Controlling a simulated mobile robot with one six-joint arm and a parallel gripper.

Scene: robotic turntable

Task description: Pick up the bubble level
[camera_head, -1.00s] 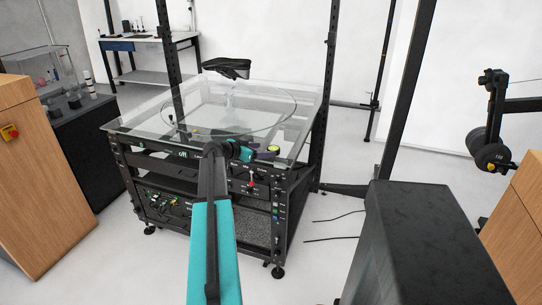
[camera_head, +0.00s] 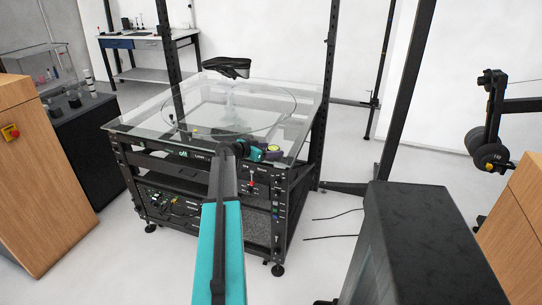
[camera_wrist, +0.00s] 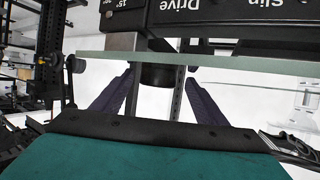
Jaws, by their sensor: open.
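The bubble level (camera_head: 274,148) is a small round disc with a yellow-green top and a dark side. It sits on the front right part of the glass top (camera_head: 135,124) of the turntable rack. In the wrist view, which looks upside down, a dark short cylinder (camera_wrist: 157,76), seemingly the level, rests against the glass edge (camera_wrist: 230,63). My gripper (camera_head: 271,155) is at the front edge of the glass, close to the level. In the wrist view its two dark fingers (camera_wrist: 160,80) are apart, with the cylinder between their tips. I cannot tell whether they touch it.
The black rack front (camera_head: 215,200) with knobs and cables lies below the glass. A black angled object (camera_head: 228,67) stands above the turntable. Rack posts (camera_head: 319,90) rise at the sides. A black block (camera_head: 425,240) stands at the right front.

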